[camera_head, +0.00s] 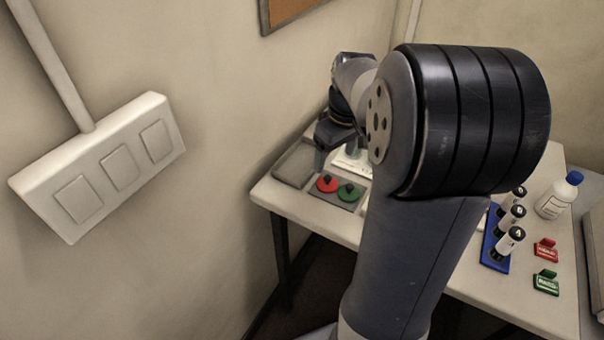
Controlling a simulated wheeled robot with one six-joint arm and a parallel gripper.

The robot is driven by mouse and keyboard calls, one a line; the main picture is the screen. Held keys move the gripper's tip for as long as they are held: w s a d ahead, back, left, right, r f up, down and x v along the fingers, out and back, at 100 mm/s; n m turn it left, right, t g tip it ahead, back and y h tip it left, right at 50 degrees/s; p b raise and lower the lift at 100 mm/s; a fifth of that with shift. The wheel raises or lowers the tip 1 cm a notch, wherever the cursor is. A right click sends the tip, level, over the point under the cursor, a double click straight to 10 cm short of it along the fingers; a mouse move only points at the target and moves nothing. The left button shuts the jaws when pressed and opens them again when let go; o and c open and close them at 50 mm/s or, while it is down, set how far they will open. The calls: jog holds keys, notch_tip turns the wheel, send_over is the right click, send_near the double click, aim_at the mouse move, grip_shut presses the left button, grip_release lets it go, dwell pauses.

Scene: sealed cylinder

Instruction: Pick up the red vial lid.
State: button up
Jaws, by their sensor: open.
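The red vial lid (327,184), round with a dark knob on top, lies on a grey tray (342,204) at the left end of the table. A green lid (348,192) of the same shape lies just right of it. My gripper (321,158) is open and hangs above and a little behind the red lid, apart from it as far as I can see. Its fingertips are small and partly hidden, and nothing shows between them. My own arm covers the middle of the table.
A blue rack (494,262) holds several dark-capped vials (510,240) at the right. A white bottle with a blue cap (558,196) and small red (546,250) and green (546,283) items stand beside it. A wall borders the table's left side.

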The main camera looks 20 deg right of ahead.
send_over(329, 177)
jog(key=s, duration=0.1)
jog(key=f, duration=0.5)
jog(key=shift+s+a, duration=0.2)
jog(key=shift+w+d+f+p, duration=0.15)
jog(key=shift+w+f, duration=0.1)
jog(key=shift+f, duration=0.75)
jog(key=shift+w+a+f+p, duration=0.1)
jog(key=shift+w+f+p, duration=0.1)
jog(key=shift+f, duration=0.8)
jog(key=shift+w+d+f+p, duration=0.1)
jog(key=shift+w+f, duration=0.15)
jog(key=shift+f, duration=0.75)
jog(key=c, duration=1.1)
